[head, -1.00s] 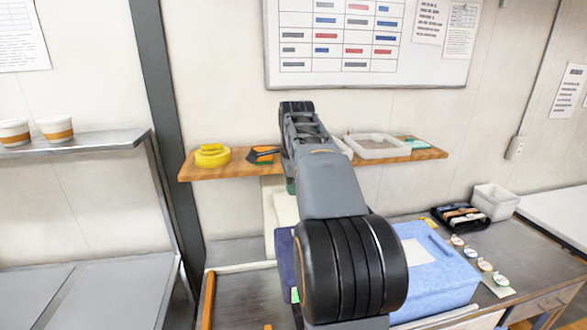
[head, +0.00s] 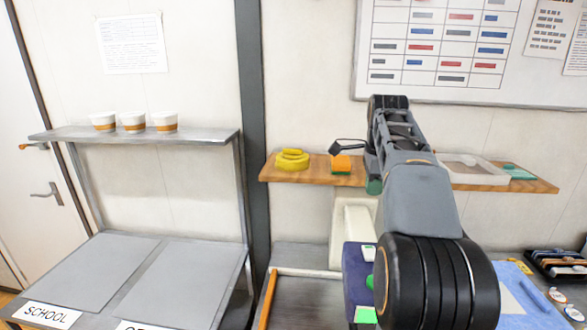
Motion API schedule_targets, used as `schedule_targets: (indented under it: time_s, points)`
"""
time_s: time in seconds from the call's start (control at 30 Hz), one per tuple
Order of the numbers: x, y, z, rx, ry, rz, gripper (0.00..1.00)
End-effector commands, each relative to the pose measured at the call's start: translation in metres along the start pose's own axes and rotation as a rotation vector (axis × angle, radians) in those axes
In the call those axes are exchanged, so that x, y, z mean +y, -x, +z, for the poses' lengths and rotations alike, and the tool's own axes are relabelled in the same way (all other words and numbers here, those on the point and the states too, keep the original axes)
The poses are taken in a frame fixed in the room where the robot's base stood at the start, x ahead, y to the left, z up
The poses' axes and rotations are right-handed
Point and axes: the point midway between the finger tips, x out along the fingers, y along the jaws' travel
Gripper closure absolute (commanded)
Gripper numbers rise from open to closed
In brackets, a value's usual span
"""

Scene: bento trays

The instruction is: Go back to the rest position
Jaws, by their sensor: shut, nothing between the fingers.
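My gripper (head: 335,149) is the dark piece to the left of my arm's far end, in front of the wall shelf. It looks small and its fingers are shut, with nothing seen between them. I cannot tell the gap in depth. My arm reaches away from the camera and hides part of the shelf and the bench.
A yellow ring-shaped roll (head: 292,160) and a clear tray (head: 472,170) are on the shelf. On the left, a metal rack holds three cups (head: 133,122) above two grey mats.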

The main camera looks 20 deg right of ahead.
Motion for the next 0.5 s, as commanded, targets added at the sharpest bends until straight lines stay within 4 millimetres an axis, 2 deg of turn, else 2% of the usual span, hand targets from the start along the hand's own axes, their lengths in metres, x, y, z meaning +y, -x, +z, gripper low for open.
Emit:
schedule_targets:
  time_s: [0.17,0.27,0.33,0.4,0.5]
  points:
    - [-0.001,0.000,0.000,0.000,0.041,-0.004,1.00]
    - [-0.007,-0.001,0.000,0.006,0.154,-0.039,1.00]
    - [-0.013,-0.014,-0.001,0.011,0.281,-0.053,1.00]
    - [-0.013,-0.037,-0.001,0.017,0.439,-0.054,1.00]
    - [0.002,-0.064,0.010,0.030,0.711,-0.076,1.00]
